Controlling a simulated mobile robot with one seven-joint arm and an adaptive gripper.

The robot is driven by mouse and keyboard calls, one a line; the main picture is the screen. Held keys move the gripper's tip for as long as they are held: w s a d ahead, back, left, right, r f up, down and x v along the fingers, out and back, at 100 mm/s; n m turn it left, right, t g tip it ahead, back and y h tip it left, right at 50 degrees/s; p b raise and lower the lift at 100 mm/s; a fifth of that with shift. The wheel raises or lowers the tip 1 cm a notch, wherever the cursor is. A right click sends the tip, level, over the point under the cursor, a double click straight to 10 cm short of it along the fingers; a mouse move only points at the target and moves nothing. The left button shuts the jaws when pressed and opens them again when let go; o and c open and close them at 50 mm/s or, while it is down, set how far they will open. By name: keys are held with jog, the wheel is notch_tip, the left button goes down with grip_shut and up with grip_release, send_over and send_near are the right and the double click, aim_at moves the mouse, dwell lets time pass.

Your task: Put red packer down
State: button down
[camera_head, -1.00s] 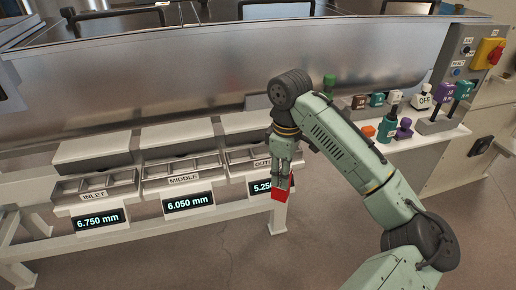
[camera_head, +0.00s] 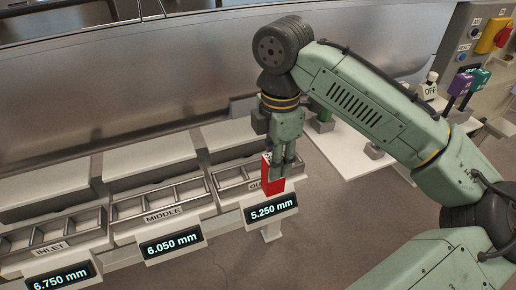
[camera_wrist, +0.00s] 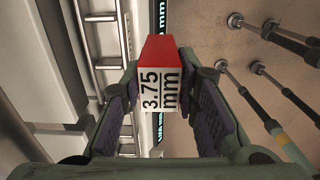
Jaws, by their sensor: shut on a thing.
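The red packer (camera_head: 272,177) is a small block with a red body. In the wrist view the red packer (camera_wrist: 162,75) has a white face reading "3.75 mm". My gripper (camera_head: 280,165) is shut on it, with a dark pad on each side. My gripper also shows in the wrist view (camera_wrist: 162,108). In the head view the packer hangs in front of the "OUTLET" tray (camera_head: 222,178), hiding part of its label, above the 5.250 mm display (camera_head: 271,210). I cannot tell its exact height over the tray.
The "MIDDLE" tray (camera_head: 160,203) and "INLET" tray (camera_head: 48,236) stand to the left, with metal rails. A white shelf (camera_head: 355,160) with coloured blocks and switches lies to the right, partly behind my arm. The large steel tank (camera_head: 120,80) rises behind.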

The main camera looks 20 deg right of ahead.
jog(key=shift+w+a+f+p, duration=0.1)
jog(key=shift+w+f+p, duration=0.15)
jog(key=shift+w+f, duration=0.8)
jog(key=shift+w+a+f+p, duration=0.15)
jog(key=shift+w+f, duration=0.25)
jog(key=shift+w, duration=1.4)
jog(key=shift+w+f+p, duration=0.3)
jog(key=shift+w+f, duration=0.4)
jog(key=shift+w, duration=0.7)
jog(key=shift+f, duration=0.2)
jog(key=c, duration=1.2)
grip_release()
jog(key=shift+c, duration=0.2)
notch_tip(320, 180, up, 8)
jog(key=p, duration=0.7)
jog(key=shift+f+p, duration=0.2)
jog(key=shift+p, duration=0.1)
